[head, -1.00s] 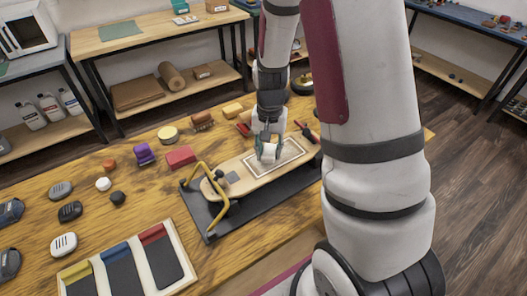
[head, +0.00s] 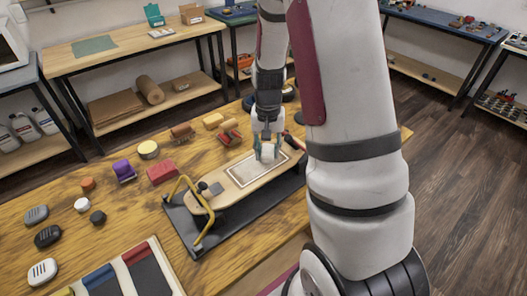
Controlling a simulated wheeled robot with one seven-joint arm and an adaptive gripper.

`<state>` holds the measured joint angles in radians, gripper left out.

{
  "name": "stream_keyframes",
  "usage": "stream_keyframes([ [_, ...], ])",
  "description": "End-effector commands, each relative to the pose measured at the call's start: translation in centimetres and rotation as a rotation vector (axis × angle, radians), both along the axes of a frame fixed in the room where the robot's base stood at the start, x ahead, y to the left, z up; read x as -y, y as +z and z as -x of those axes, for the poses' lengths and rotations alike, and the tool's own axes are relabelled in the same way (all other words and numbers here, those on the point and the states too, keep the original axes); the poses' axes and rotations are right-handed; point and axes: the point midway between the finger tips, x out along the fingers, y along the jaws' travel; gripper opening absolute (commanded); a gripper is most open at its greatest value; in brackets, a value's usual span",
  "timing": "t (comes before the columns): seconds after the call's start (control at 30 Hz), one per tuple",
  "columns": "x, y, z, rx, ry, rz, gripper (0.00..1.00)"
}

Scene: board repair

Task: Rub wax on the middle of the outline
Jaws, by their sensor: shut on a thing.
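A wooden skateboard deck (head: 221,200) lies on a dark mat (head: 238,226). A pale rectangular outline (head: 243,184) is drawn on the deck's right part. My gripper (head: 267,148) is pointed down over the outline's far right part and is shut on a whitish block (head: 267,153), seemingly the wax. The block is at or just above the deck; I cannot tell whether it touches. My gripper and the block hide part of the outline.
A yellow bar frame (head: 183,210) arches over the deck's left end. Behind the deck stand a red block (head: 161,173), a purple brush (head: 123,170), a round tin (head: 148,150) and a red tool (head: 229,138). Bare wooden tabletop (head: 235,262) shows in front.

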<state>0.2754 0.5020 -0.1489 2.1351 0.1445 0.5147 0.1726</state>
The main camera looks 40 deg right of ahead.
Motion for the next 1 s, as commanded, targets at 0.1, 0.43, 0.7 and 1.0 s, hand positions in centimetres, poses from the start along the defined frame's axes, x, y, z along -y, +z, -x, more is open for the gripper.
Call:
stream_keyframes([
  [0.1,0.6,-0.1,0.0,0.001,-0.003,0.001,0.10],
  [0.43,3.2,-0.3,-0.1,0.001,-0.002,0.001,0.10],
  [0.7,3.6,-0.1,0.6,-0.001,-0.002,0.000,0.10],
  [1.0,2.7,-0.1,1.0,-0.001,0.001,0.000,0.10],
])
